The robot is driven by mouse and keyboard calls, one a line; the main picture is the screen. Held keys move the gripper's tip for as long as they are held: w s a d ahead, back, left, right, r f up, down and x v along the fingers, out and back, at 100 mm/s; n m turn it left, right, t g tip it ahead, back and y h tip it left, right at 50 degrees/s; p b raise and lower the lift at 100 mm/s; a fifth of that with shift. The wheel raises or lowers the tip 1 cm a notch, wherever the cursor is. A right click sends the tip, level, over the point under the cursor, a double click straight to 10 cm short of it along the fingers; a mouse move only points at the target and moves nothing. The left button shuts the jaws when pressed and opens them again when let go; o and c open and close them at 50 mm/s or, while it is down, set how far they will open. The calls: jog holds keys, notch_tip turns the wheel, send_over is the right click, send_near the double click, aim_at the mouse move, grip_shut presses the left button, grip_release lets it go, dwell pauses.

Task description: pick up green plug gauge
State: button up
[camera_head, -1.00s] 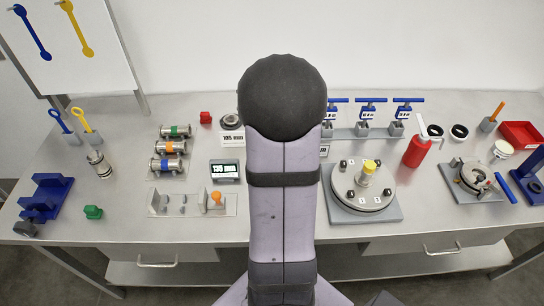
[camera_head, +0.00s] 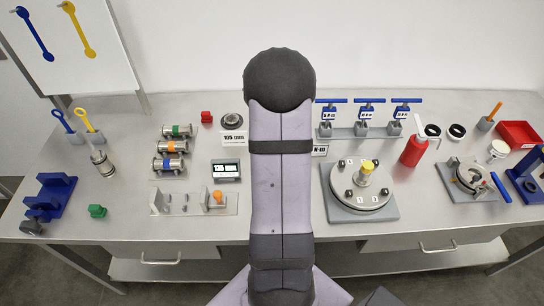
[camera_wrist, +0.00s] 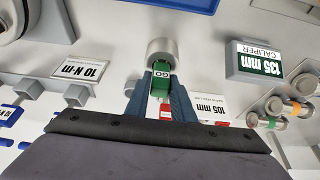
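The green plug gauge (camera_wrist: 160,87) shows in the wrist view as a green body with a white "GO" label and a wide grey metal cylinder at its far end. My gripper (camera_wrist: 163,80) has its two dark blue fingers on either side of the green body, close against it. I cannot tell whether they are pressing on it or a small gap is left. In the head view my arm covers both the gauge and the gripper.
The "135 mm" caliper display (camera_wrist: 268,58) is to the right of the gauge in the wrist view, the "10 N·m" sign (camera_wrist: 82,68) to the left. A "105 mm" card (camera_wrist: 213,106) lies close by. A round flanged plate (camera_head: 361,200) stands right of my arm.

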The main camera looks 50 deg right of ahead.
grip_shut()
jog(key=shift+r, duration=0.1)
notch_tip(320, 180, up, 10)
jog(key=b, duration=0.3)
jog(key=shift+f, duration=0.2)
jog(key=shift+f+b, duration=1.65)
jog(key=shift+f, duration=0.55)
jog(key=shift+d, duration=0.1)
